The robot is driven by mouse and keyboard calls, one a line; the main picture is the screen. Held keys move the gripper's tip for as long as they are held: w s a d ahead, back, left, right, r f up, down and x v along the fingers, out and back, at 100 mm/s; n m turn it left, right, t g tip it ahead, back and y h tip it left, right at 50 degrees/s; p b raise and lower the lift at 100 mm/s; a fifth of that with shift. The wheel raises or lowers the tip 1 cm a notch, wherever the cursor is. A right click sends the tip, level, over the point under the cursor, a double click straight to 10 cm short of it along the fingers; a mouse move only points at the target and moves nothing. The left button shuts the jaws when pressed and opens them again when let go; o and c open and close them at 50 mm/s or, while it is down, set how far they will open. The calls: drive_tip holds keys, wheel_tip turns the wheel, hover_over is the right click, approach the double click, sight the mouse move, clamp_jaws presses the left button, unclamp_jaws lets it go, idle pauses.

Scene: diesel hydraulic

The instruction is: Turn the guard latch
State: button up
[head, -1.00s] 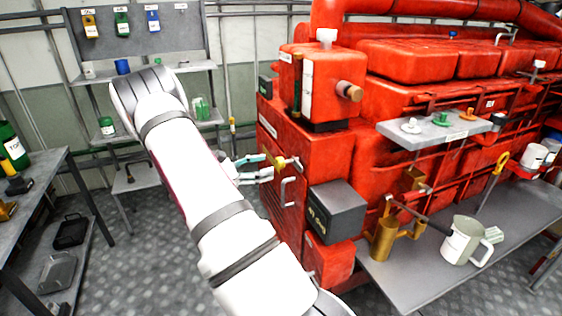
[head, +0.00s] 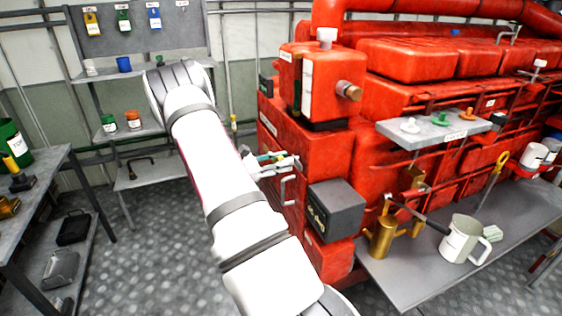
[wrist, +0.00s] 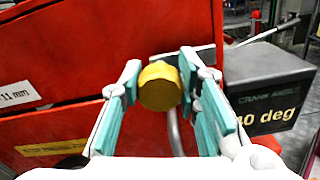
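The guard latch shows in the wrist view as a round yellow knob (wrist: 160,86) with a grey metal bar (wrist: 190,58) behind it, on the red engine panel. My gripper (wrist: 160,67) has its teal-padded fingers on either side of the knob. They are apart, with a visible gap on the left side; the right finger is closer, and contact there is unclear. In the head view my gripper (head: 272,157) is at the engine's left face, partly behind my arm. It largely hides the knob there.
A grey handle (head: 289,190) sits just below the latch. A dark crank-angle box (head: 337,208) juts out to the right, also in the wrist view (wrist: 262,95). A workbench (head: 410,280) with a jug (head: 462,240) stands right.

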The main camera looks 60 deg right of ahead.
drive_tip(key=shift+m, duration=0.4)
drive_tip(key=m, duration=0.3)
drive_tip(key=shift+m+b, duration=0.3)
drive_tip(key=shift+b, duration=0.05)
drive_tip(key=m, duration=0.4)
drive_tip(key=shift+a+m, duration=0.1)
drive_tip(key=shift+m, duration=0.2)
drive_tip(key=m, duration=0.4)
drive_tip(key=shift+f+m, duration=0.1)
drive_tip(key=shift+m, duration=0.2)
drive_tip(key=m, duration=0.4)
drive_tip(key=shift+f+p, duration=0.1)
drive_tip(key=shift+p, duration=0.2)
drive_tip(key=shift+s+m, duration=0.1)
drive_tip(key=shift+m, duration=0.2)
drive_tip(key=o, duration=1.2)
